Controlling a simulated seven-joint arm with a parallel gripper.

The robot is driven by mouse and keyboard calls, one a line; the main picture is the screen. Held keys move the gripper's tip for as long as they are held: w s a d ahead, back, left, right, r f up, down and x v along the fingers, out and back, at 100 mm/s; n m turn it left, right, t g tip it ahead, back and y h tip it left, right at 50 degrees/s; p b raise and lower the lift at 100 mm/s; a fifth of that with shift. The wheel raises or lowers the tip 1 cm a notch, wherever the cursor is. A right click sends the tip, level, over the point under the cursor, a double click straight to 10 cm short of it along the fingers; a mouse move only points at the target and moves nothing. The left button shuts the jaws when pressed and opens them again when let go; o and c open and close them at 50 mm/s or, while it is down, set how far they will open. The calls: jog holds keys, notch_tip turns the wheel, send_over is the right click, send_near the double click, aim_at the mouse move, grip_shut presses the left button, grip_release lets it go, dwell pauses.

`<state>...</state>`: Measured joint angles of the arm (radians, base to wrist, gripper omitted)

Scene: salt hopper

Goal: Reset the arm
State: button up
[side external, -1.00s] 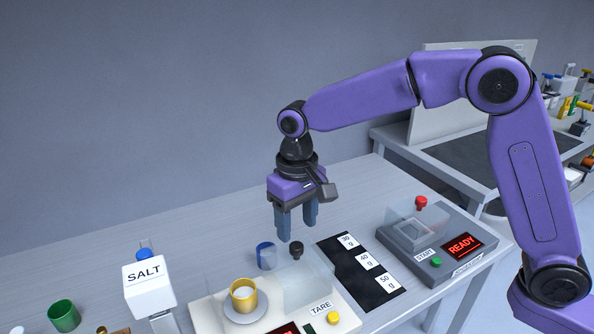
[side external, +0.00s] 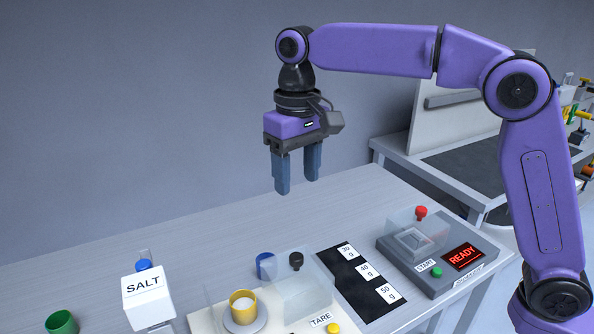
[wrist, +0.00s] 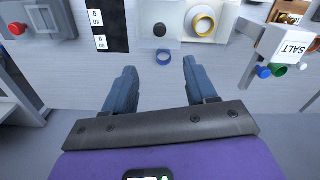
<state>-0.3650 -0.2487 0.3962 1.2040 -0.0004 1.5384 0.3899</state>
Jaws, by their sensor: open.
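My gripper (side external: 297,188) is open and empty, high above the back part of the table, with its fingers pointing down. In the wrist view its two blue-grey fingers (wrist: 157,80) stand wide apart with only bare table between them. No task object is held.
Below stand a scale with a yellow cup (side external: 243,307) of white salt and a clear shield (side external: 302,285), a blue ring-like cup (side external: 265,266), a SALT hopper (side external: 147,295), a green cup (side external: 61,323), a black weight mat (side external: 352,283) and a READY machine (side external: 437,250). The table's back is clear.

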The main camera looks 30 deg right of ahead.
dwell(0.3)
jog(key=s+d+f+n, duration=0.3)
jog(key=s+d+f, duration=0.1)
jog(key=s+d, duration=0.3)
jog(key=s+d+f+n, duration=0.3)
jog(key=s+d, duration=0.5)
jog(key=s, duration=0.4)
jog(key=s+d+f+n, duration=0.4)
jog(key=s+d, duration=0.4)
jog(key=s, duration=0.2)
jog(key=shift+s+f, duration=0.25)
jog(key=shift+f, duration=0.65)
